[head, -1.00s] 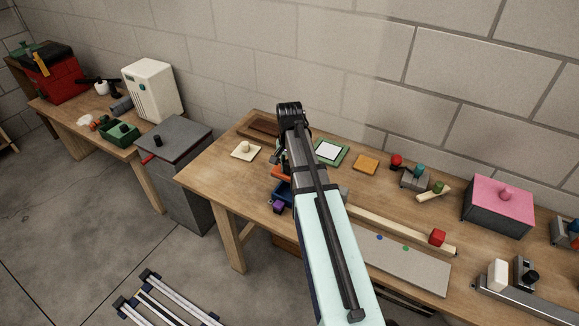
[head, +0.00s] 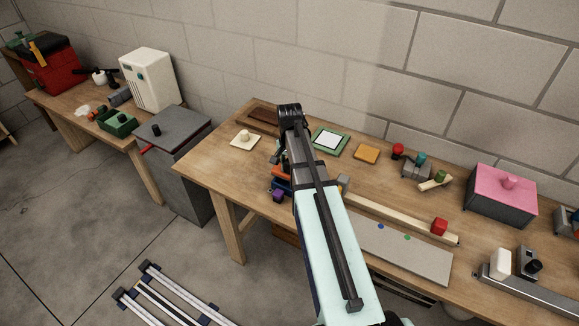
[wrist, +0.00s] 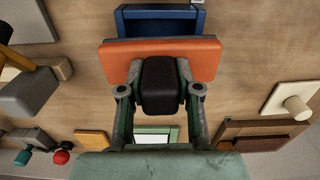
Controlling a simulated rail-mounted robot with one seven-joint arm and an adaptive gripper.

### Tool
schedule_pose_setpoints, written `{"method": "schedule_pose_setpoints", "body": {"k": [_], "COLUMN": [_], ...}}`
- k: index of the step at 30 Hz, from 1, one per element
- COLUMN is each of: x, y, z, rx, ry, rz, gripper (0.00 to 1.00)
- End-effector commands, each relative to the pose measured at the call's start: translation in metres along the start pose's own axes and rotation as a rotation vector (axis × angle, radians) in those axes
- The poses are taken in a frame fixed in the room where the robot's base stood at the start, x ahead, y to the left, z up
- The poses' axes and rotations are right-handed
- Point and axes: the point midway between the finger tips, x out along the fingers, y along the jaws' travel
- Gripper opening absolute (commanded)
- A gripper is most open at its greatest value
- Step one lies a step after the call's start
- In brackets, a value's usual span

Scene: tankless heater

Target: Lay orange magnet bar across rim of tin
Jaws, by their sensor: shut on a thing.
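The orange magnet bar (wrist: 205,56) is a flat orange block with a dark grip piece (wrist: 160,88) on it, seen in the wrist view. My gripper (wrist: 160,76) is shut on this dark piece, with one finger on each side. The blue tin (wrist: 130,22) is at the top of the wrist view, and the bar overlaps its near edge in the picture. I cannot tell whether bar and tin touch. In the head view, part of the orange bar (head: 281,170) and of the blue tin (head: 281,184) shows left of my arm, which hides the rest.
A cream knobbed plate (head: 245,139), a green-framed white pad (head: 330,140) and an orange-yellow block (head: 367,154) lie around on the wooden bench. A purple piece (head: 278,196) is by the tin. A long wooden strip (head: 400,219) and grey plate (head: 405,250) lie to the right.

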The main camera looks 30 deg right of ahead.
Motion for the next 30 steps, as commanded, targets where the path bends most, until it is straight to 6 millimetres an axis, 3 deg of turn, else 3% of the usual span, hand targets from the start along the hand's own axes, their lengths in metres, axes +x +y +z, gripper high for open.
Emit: {"method": "schedule_pose_setpoints", "body": {"k": [26, 27, 29, 30], "x": [0.010, 0.010, 0.010, 0.010], "y": [0.000, 0.000, 0.000, 0.000], "z": [0.000, 0.000, 0.000, 0.000], "rx": [0.000, 0.000, 0.000, 0.000], "ry": [0.000, 0.000, 0.000, 0.000], "rz": [0.000, 0.000, 0.000, 0.000], "gripper": [0.00, 0.43, 0.62, 0.62]}}
